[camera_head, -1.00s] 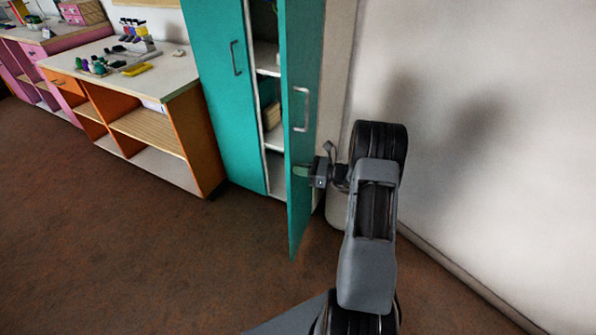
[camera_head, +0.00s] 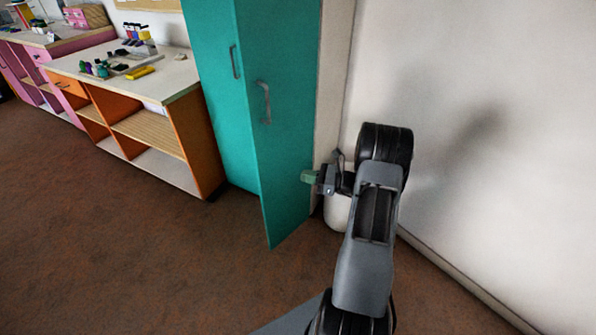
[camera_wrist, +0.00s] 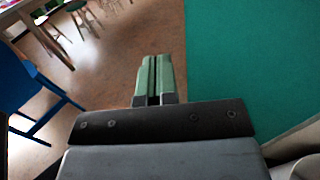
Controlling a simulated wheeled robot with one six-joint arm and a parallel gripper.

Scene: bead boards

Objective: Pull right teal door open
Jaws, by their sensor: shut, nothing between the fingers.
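The right teal door (camera_head: 283,150) stands partly open, its free lower corner jutting out in front of the cabinet. Its outer face and grey handle (camera_head: 265,103) face me. The left teal door (camera_head: 222,110) is beside it, partly covered by it, with its own handle (camera_head: 235,62). My gripper (camera_head: 306,177) is shut and empty. Its green fingertips are by the outer face of the right door, near its right edge, below and right of the handle. I cannot tell if they touch. In the wrist view the shut fingers (camera_wrist: 154,75) are left of the teal door surface (camera_wrist: 255,65).
An orange shelf unit (camera_head: 190,140) with small items on top stands left of the cabinet, with a pink one (camera_head: 65,95) beyond. A white wall (camera_head: 490,150) is close on the right. Brown floor (camera_head: 130,260) is clear in front. The wrist view shows a blue chair (camera_wrist: 40,95).

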